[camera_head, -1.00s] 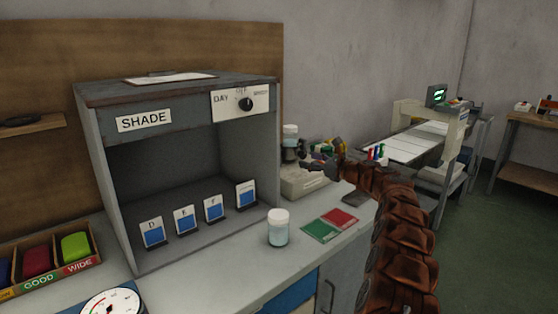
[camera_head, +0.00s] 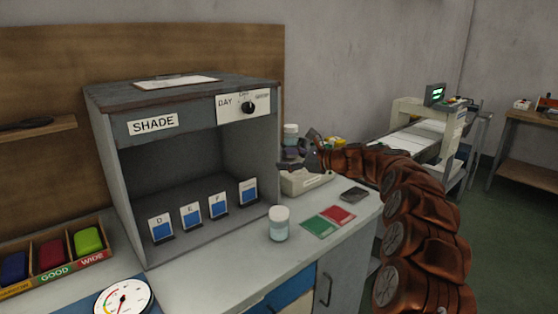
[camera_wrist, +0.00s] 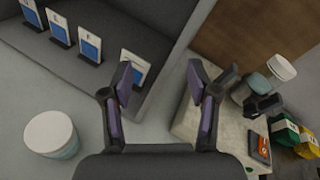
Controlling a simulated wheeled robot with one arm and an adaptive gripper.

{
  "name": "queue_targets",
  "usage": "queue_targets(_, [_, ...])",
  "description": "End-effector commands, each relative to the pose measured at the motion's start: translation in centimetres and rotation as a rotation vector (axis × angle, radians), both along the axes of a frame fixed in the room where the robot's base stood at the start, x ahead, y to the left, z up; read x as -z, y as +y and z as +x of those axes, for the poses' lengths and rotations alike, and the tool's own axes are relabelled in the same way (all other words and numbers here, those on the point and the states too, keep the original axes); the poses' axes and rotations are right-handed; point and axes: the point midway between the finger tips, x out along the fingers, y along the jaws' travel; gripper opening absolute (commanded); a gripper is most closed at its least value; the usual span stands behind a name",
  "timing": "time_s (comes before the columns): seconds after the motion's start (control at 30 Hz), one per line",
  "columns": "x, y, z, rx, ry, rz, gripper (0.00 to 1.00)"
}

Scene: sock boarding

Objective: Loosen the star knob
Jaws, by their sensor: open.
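My gripper (camera_head: 296,158) is open and empty, in front of the pale grey device (camera_head: 306,184) at the right of the shade box. In the wrist view its two dark fingers (camera_wrist: 160,85) stand wide apart with nothing between them. A dark lobed part (camera_wrist: 263,106) sits by the device, right of the right finger and apart from it. It may be the star knob, but its shape is too small to tell. In the head view my gripper hides this part.
The shade box (camera_head: 123,210) with several blue sample cards stands at the left. A white-capped jar (camera_head: 279,224) stands on the counter before it, and another jar (camera_head: 291,131) behind my gripper. Green (camera_head: 320,227) and red (camera_head: 338,214) cards lie at the counter's right.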

Motion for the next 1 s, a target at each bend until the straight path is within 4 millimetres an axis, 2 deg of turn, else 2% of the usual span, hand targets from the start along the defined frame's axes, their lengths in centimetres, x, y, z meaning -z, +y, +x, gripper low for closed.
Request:
queue_targets(0.2, [-1.4,1.8,-2.3,-0.059,-0.024,-0.057,0.6])
queue_targets(0.43, [-1.7,2.8,-3.9,-0.1,-0.038,-0.1,0.6])
queue_targets(1.0, [-1.8,3.1,-4.4,-0.113,-0.044,-0.115,0.6])
